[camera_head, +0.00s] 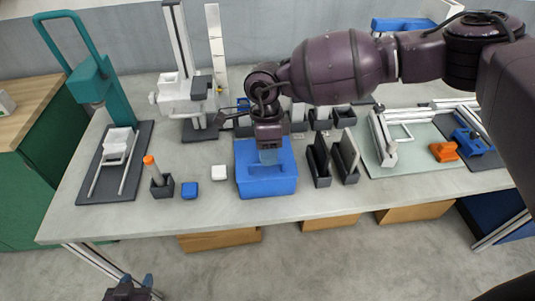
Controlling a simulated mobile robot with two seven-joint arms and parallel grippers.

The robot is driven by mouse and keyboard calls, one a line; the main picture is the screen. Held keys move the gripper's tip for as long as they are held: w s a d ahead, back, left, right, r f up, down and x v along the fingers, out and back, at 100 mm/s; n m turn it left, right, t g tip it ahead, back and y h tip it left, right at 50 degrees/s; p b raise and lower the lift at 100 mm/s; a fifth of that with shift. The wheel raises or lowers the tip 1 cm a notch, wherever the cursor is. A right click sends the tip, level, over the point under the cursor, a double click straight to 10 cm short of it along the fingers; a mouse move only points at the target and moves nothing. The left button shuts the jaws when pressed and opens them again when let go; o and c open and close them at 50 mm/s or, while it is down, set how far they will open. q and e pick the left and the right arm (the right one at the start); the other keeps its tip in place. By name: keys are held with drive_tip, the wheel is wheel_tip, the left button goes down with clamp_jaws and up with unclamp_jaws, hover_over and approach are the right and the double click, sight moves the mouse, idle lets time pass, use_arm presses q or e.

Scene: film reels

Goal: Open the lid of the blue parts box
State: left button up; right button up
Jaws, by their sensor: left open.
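The blue parts box (266,186) stands near the front middle of the table in the head view. Its lid looks closed and lies flat. My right gripper (269,155) points down over the middle of the box, its tips at or just above the lid. The gripper hides part of the lid, and I cannot tell whether its fingers are apart or closed on something. My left gripper (136,281) is low at the bottom left, below the table's front edge, open and away from the box.
Dark upright racks (320,165) stand close on the right. A teal press (95,80) is at far left. The table front (225,207) is clear.

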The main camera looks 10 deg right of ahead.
drive_tip(key=shift+s+f, duration=0.15)
drive_tip(key=shift+f, duration=0.65)
clamp_jaws()
